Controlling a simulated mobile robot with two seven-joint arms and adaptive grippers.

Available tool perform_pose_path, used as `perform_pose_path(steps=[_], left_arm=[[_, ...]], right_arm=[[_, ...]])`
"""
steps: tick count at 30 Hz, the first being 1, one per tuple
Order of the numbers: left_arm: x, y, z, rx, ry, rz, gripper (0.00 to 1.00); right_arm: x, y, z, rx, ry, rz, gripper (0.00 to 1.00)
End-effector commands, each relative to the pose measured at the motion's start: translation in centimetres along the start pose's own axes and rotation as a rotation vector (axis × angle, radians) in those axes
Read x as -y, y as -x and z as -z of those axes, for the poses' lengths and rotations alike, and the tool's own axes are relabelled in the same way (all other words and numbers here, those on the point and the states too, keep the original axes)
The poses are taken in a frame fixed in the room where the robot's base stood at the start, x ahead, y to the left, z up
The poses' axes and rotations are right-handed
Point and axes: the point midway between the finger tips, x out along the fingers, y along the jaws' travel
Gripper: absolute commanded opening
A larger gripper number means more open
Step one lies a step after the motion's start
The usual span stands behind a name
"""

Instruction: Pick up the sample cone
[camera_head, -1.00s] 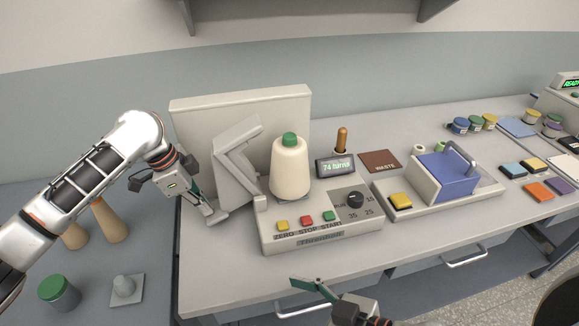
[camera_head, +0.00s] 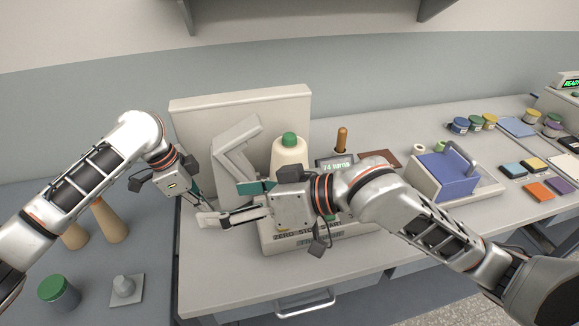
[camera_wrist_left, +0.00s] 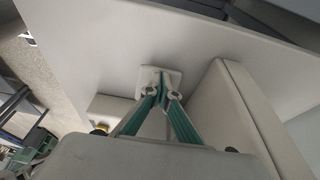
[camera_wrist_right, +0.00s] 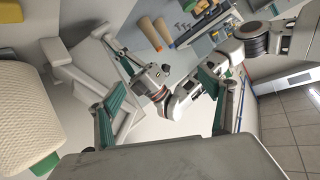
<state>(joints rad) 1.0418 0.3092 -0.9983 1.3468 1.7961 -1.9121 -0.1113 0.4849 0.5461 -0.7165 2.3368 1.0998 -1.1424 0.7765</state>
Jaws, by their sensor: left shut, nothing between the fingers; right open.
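A cream yarn cone with a green top (camera_head: 288,150) stands upright on the winding machine; my right gripper partly hides its lower part. Its textured side fills the left of the right wrist view (camera_wrist_right: 30,110). My right gripper (camera_head: 232,203) is open and empty, left of the cone, its fingers pointing left. My left gripper (camera_head: 203,203) is shut and empty beside the machine's folded grey arm (camera_head: 237,145). In the left wrist view its fingertips (camera_wrist_left: 160,90) meet in front of a small pale block (camera_wrist_left: 172,76); I cannot tell whether they touch it.
Two tan cones (camera_head: 110,222), a green-lidded jar (camera_head: 58,292) and a grey peg block (camera_head: 126,290) stand on the left table. A blue-topped unit (camera_head: 447,172) stands right of the machine. The bench front (camera_head: 225,285) is clear. The two grippers are close together.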

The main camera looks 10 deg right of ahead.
Motion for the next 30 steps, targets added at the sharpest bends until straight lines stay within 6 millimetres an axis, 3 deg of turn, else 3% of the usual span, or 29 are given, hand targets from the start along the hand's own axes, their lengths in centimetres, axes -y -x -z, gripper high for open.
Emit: perform_pose_path(steps=[1,10,13,17,21,23,30], left_arm=[[0.0,0.0,0.0,0.0,0.0,0.0,0.0],[0.0,0.0,0.0,0.0,0.0,0.0,0.0],[0.0,0.0,0.0,0.0,0.0,0.0,0.0],[0.0,0.0,0.0,0.0,0.0,0.0,0.0],[0.0,-0.1,0.0,0.0,0.0,0.0,0.0],[0.0,-0.1,0.0,0.0,0.0,0.0,0.0],[0.0,-0.1,0.0,0.0,0.0,-0.001,0.0]], right_arm=[[0.1,0.1,1.6,0.004,0.01,0.004,0.8],[1.7,1.3,8.2,0.07,0.037,0.015,0.8],[1.2,1.9,10.4,0.091,0.03,-0.015,0.8],[-2.1,3.2,13.8,0.099,-0.033,-0.129,0.8],[-7.5,5.8,17.3,0.095,-0.139,-0.308,0.8],[-9.4,7.3,17.2,0.131,-0.166,-0.387,0.8],[-12.7,11.6,11.4,0.387,-0.128,-0.575,0.8]])
